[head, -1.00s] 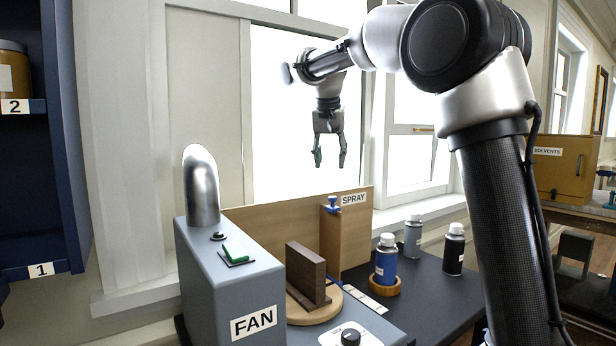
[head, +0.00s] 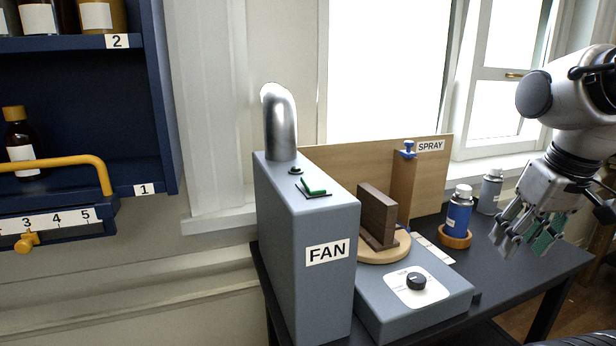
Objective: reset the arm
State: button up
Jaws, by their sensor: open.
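My gripper (head: 522,232) is at the right of the head view, over the right end of the dark table (head: 560,258). Its fingers are apart and point downward, and nothing shows between them. It is to the right of the blue spray can (head: 459,212), which stands in a wooden ring, and in front of the grey can (head: 490,190). I cannot tell how high the fingertips are above the table. Part of my arm runs off the right edge of the picture.
A grey fan box (head: 300,250) with a metal duct and green switch stands on the left of the table. Beside it are a dark block (head: 377,217) on a round wooden disc, a dial box (head: 440,308) and a spray board (head: 340,150). A blue shelf (head: 90,150) holds bottles at left.

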jog(key=shift+s+d+r+m+t, duration=0.2)
jog(key=shift+s+d+r+t, duration=0.15)
jog(key=shift+s, duration=0.2)
jog(key=shift+s+d+r+m+t, duration=0.25)
jog(key=shift+s+d+r, duration=0.1)
jog(key=shift+s, duration=0.2)
dwell(1.2)
